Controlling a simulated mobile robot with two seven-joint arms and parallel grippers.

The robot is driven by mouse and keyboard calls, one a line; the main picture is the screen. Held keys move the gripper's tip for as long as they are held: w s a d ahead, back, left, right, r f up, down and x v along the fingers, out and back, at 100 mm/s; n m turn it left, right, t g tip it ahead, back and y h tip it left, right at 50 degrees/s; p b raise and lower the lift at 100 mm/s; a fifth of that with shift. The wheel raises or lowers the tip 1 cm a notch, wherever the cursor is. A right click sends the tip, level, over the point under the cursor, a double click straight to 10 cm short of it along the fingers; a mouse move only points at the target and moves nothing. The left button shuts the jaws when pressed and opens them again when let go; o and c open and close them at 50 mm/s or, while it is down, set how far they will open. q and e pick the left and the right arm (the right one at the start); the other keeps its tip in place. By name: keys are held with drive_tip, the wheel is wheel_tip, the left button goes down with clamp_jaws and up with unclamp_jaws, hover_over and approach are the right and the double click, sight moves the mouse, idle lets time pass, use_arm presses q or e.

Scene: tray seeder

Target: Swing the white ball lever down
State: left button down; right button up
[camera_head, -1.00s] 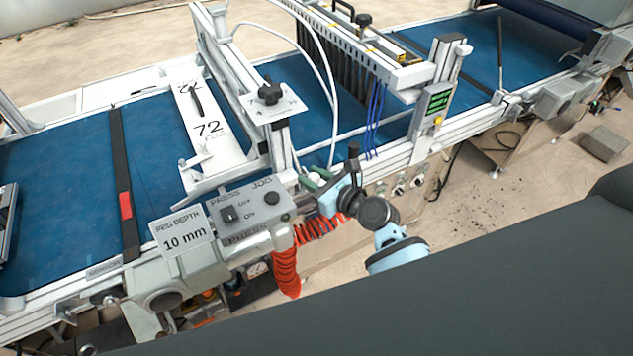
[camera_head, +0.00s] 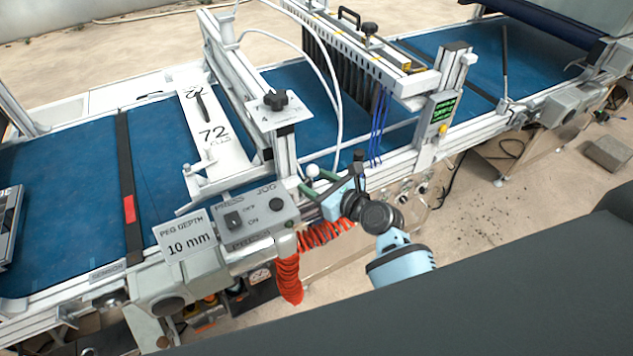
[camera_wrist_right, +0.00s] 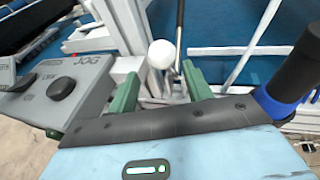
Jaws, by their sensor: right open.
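The white ball (camera_head: 312,170) of the lever sits beside the press and jog control box, at the near edge of the machine. In the right wrist view the white ball (camera_wrist_right: 161,54) shows just beyond the fingertips, roughly centred between them. My right gripper (camera_head: 316,187) is open at the ball, its green fingers spread to either side. In the right wrist view my right gripper (camera_wrist_right: 159,76) holds nothing. I cannot tell whether a finger touches the ball. The lever's arm below the ball is mostly hidden. My left gripper is out of view.
The control box (camera_head: 245,219) stands close left of my right gripper, with a peg depth sign (camera_head: 185,240). A red coiled hose (camera_head: 289,278) hangs below. The machine frame, a white plate marked 72 (camera_head: 215,145) and the blue belt (camera_head: 70,170) lie beyond.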

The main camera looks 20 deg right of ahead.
drive_tip(key=v, duration=0.7)
drive_tip(key=shift+s, duration=0.35)
drive_tip(key=shift+d, duration=0.1)
drive_tip(key=s+f+n+g+h, duration=0.2)
drive_tip(key=s+f+n, duration=0.7)
drive_tip(key=n, duration=0.7)
drive_tip(key=s+d+f+n+g+h, duration=0.1)
drive_tip(key=s+f+n+g+h, duration=0.1)
drive_tip(key=s+f+n, duration=0.8)
drive_tip(key=s+n+h, duration=0.1)
drive_tip(key=s+n, duration=0.4)
drive_tip(key=n, duration=0.1)
drive_tip(key=shift+s+d+n, duration=0.25)
drive_tip(key=shift+s+n, duration=0.1)
drive_tip(key=shift+n, duration=0.05)
drive_tip(key=shift+f, duration=0.1)
idle(1.1)
